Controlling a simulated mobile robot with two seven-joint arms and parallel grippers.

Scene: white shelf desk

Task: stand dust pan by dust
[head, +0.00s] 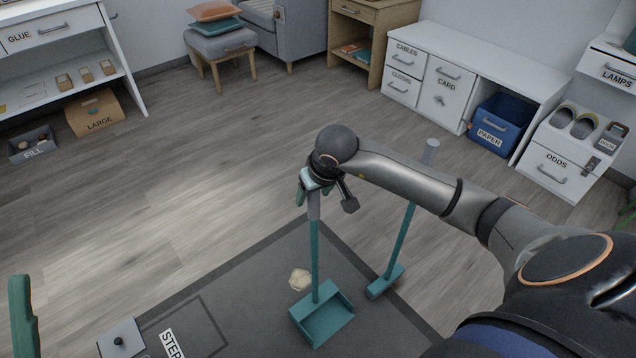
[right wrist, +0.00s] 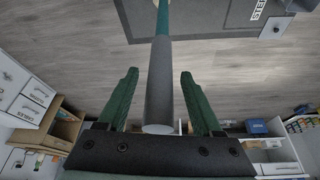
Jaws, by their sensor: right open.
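The teal dust pan (head: 322,318) stands on the dark mat, its long handle upright with a grey grip at the top. The pale dust pile (head: 299,279) lies on the mat just left of the pan, close beside it. My right gripper (head: 308,190) is at the top of the handle. In the right wrist view, the grey grip (right wrist: 160,85) lies between the open fingers of my right gripper (right wrist: 158,74), with gaps on both sides. One green finger of my left gripper (head: 21,315) shows at the lower left edge; its other finger is out of view.
White drawers, a blue PAPER bin (head: 497,125) and a LARGE box (head: 95,112) stand farther off. The wooden floor between is clear.

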